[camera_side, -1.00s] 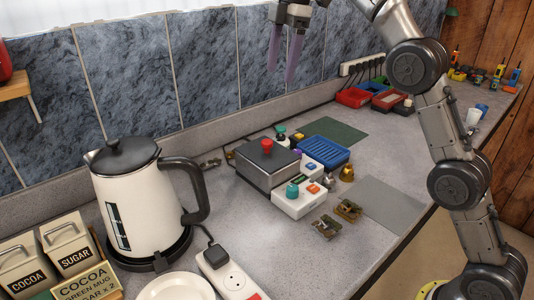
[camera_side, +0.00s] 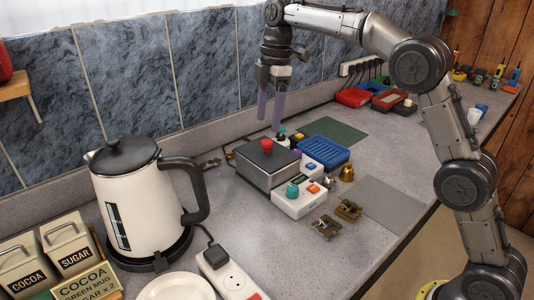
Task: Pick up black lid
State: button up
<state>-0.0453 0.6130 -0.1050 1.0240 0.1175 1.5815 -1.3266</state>
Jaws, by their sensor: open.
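A dark flat lid with a red knob (camera_side: 258,157) sits on a grey metal box (camera_side: 268,180) in the middle of the counter. The kettle at the left also has a black lid (camera_side: 122,154), with a small knob on top. My gripper (camera_side: 270,116) points down with its two purple fingers apart and nothing between them. In the picture it is just above and slightly behind the red knob. The exact gap cannot be told from this one side view.
A white module with teal and orange knobs (camera_side: 300,203) adjoins the box. A blue ribbed tray (camera_side: 322,153), brass parts (camera_side: 326,227) and a grey mat (camera_side: 391,204) lie to the right. The kettle (camera_side: 135,210) stands tall at left. The tiled wall is behind.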

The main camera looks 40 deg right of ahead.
aim_at(267, 141)
jog(key=shift+w+f, duration=0.1)
jog(key=shift+f, duration=2.85)
grip_shut()
